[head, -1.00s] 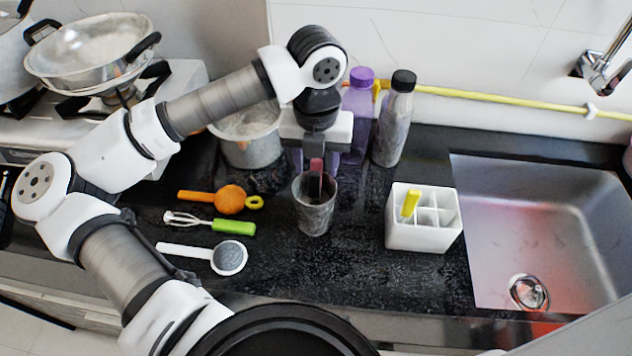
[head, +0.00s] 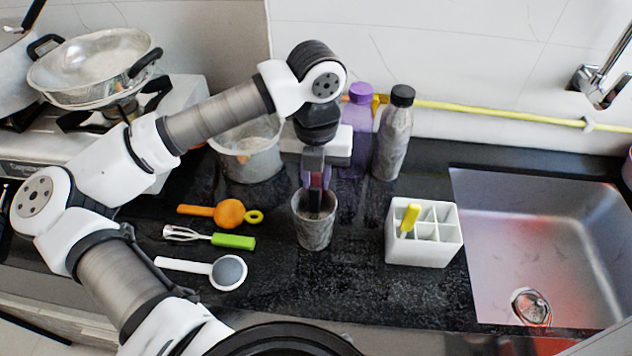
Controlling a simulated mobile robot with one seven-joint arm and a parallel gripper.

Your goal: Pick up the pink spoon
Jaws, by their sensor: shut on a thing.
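A grey, speckled metal cup (head: 314,230) stands upright on the black counter in the middle of the head view. My gripper (head: 316,184) points down at the cup's mouth and is shut on the pink spoon (head: 315,201). The spoon stands in the cup, its handle mostly hidden between the fingers. The lower end of the spoon is hidden by the cup wall.
A white divided holder (head: 424,250) with a yellow-handled tool is right of the cup, before the sink (head: 545,235). An orange scoop (head: 230,212), green-handled whisk (head: 233,241) and white ladle (head: 228,272) lie left. A pot (head: 250,165) and bottles (head: 393,140) stand behind.

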